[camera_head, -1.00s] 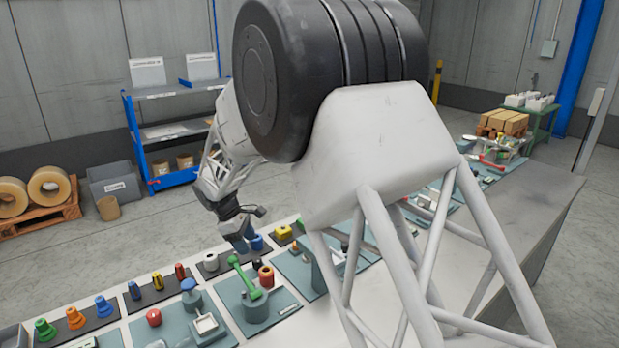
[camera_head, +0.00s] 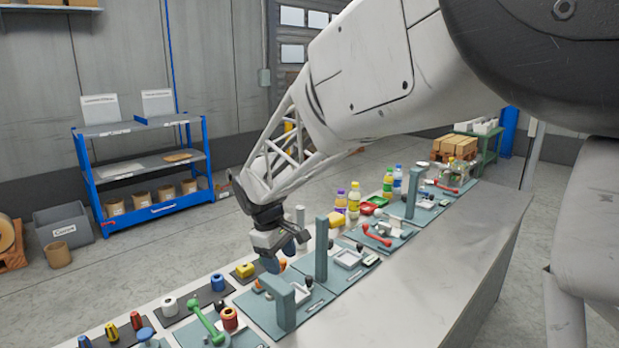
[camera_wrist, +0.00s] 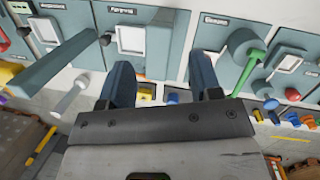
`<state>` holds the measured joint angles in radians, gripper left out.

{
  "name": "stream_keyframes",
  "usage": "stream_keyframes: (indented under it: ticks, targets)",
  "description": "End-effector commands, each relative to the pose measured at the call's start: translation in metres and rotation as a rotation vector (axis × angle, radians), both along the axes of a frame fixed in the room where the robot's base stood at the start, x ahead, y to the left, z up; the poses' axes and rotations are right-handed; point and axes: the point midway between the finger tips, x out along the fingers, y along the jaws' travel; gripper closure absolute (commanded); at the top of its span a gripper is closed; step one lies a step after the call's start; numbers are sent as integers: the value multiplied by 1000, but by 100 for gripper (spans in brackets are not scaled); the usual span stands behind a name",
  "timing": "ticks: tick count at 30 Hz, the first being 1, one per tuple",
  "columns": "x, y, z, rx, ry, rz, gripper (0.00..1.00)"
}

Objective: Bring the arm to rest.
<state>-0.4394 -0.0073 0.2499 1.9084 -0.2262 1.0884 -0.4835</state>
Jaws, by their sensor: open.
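My gripper (camera_head: 283,258) hangs from my arm above the far side of the long workbench (camera_head: 425,270), close to an upright teal post (camera_head: 321,250). In the wrist view my gripper (camera_wrist: 163,80) shows two blue-grey fingers spread apart, with nothing held between them. Teal station plates and their labels show beyond the fingers. I cannot tell how high the fingertips are above the bench.
A green lever (camera_head: 207,322) and a blue cylinder (camera_head: 217,282) stand left of my gripper. Bottles (camera_head: 388,182) and a red-handled fixture (camera_head: 377,235) are to the right. A blue shelf (camera_head: 150,205) stands across open floor. The near bench top is bare.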

Motion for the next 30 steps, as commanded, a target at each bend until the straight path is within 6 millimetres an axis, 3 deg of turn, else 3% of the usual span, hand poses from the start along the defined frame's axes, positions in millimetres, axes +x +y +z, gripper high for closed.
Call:
stream_keyframes:
  ticks: [3,15,30]
  targets:
    - [-19,-32,16,25,-26,-79,42]
    - [-91,-118,48,105,-107,-340,42]
    - [-197,-200,59,203,-210,-666,42]
